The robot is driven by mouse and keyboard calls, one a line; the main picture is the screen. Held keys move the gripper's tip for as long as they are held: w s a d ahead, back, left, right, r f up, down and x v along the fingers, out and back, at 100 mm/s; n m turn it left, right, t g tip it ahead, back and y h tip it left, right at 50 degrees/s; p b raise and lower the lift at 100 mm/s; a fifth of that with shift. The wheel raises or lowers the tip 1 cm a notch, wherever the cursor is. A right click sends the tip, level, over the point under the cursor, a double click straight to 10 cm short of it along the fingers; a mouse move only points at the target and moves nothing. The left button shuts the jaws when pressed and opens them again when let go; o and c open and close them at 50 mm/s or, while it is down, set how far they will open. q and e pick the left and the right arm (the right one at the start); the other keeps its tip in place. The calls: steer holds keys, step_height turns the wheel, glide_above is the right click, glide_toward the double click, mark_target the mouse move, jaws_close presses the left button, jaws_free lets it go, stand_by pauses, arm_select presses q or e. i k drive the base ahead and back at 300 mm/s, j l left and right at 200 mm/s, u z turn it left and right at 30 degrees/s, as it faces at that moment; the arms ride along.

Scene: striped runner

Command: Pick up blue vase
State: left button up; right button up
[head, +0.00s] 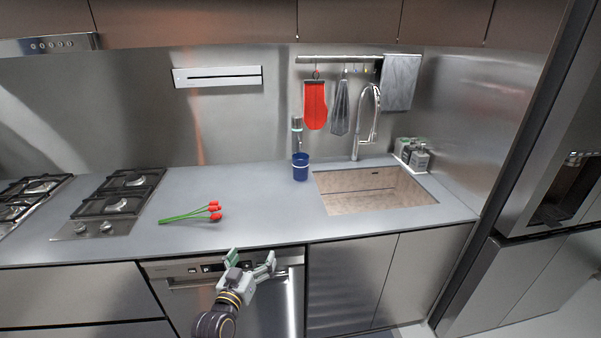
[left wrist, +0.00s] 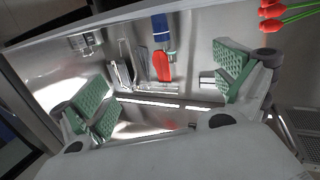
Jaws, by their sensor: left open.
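The blue vase (head: 300,168) stands upright on the grey counter (head: 255,185), just left of the sink. In the left wrist view the blue vase (left wrist: 160,28) shows at the top, beyond the fingers. My left gripper (head: 251,261) is open and empty. It is in front of the counter's front edge, before the dishwasher, nearer to me and to the left of the vase, well apart from it. Its two green-padded fingers (left wrist: 165,90) are spread wide in the wrist view. My right gripper is not in view.
Red tulips (head: 205,212) lie on the counter left of the vase. The sink (head: 350,199) and tall faucet (head: 368,120) are to the right. A gas hob (head: 118,195) is at left. The counter before the vase is clear.

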mark_target(301, 167)
steer(key=i+l, duration=0.15)
steer(key=i, duration=0.35)
steer(key=i+l, duration=0.15)
steer(key=i, duration=0.35)
steer(key=i+l, duration=0.15)
steer(key=i, duration=0.3)
